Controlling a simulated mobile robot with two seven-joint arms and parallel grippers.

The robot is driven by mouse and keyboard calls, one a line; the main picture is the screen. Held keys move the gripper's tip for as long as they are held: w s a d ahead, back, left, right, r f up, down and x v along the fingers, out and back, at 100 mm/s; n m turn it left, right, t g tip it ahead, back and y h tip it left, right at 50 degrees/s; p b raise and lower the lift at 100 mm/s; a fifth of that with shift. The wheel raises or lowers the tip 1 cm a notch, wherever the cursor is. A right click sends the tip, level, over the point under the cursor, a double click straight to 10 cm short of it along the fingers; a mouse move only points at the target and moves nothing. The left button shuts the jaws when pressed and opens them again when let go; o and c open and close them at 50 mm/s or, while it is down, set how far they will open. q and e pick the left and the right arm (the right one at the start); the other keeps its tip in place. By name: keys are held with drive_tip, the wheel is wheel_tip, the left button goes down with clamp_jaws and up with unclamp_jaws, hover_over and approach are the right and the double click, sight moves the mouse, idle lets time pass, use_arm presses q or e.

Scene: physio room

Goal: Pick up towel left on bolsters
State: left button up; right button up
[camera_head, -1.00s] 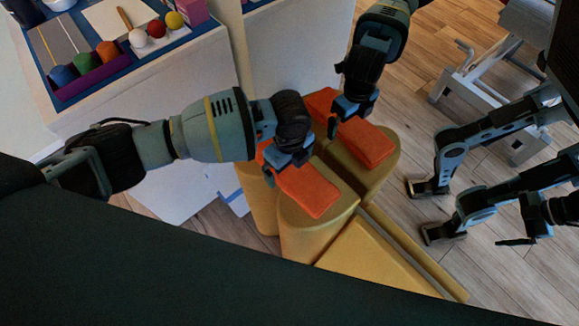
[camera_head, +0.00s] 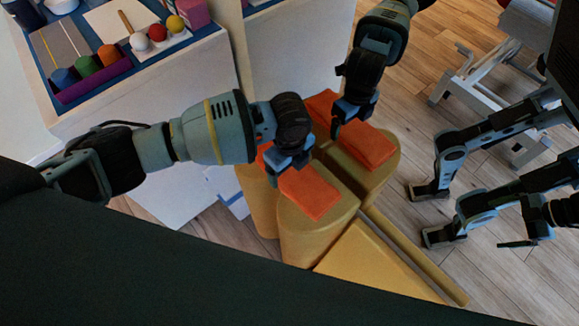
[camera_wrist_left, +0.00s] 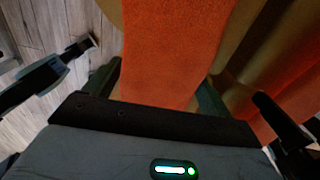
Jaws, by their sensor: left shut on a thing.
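Orange towelling shows as two strips, one on the near yellow bolster (camera_head: 317,240) and one on the far bolster (camera_head: 384,175). I cannot tell whether they join. My left gripper (camera_head: 287,163) is shut on the near towel strip (camera_head: 312,192), with its fingers on either side of it. In the left wrist view this towel (camera_wrist_left: 170,50) runs between the fingers. My right gripper (camera_head: 346,117), on the arm from the top, is at the far towel strip (camera_head: 366,147). Its finger opening is unclear. The towel parts under both grippers are hidden.
A white cabinet (camera_head: 150,120) with a blue top carries coloured balls (camera_head: 86,66) at upper left. A yellow wedge (camera_head: 375,263) and a thin yellow bar (camera_head: 420,262) lie in front of the bolsters. A grey metal frame (camera_head: 480,85) stands upper right. Wooden floor lies between.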

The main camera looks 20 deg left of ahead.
use_arm(q)
drive_tip(key=shift+r, duration=0.55)
wheel_tip(320, 180, up, 2)
drive_tip(key=shift+s+r+p, duration=0.1)
drive_tip(key=shift+r+p, duration=0.05)
drive_tip(key=shift+p, duration=0.2)
drive_tip(key=s+a+p, duration=0.1)
drive_tip(key=s+a, duration=0.1)
drive_tip(key=s, duration=0.5)
drive_tip(key=s+a+r+p, duration=0.1)
drive_tip(key=s+a, duration=0.2)
drive_tip(key=s, duration=0.4)
drive_tip(key=shift+s+a, duration=0.25)
drive_tip(key=shift+s, duration=0.15)
drive_tip(key=shift+r, duration=0.1)
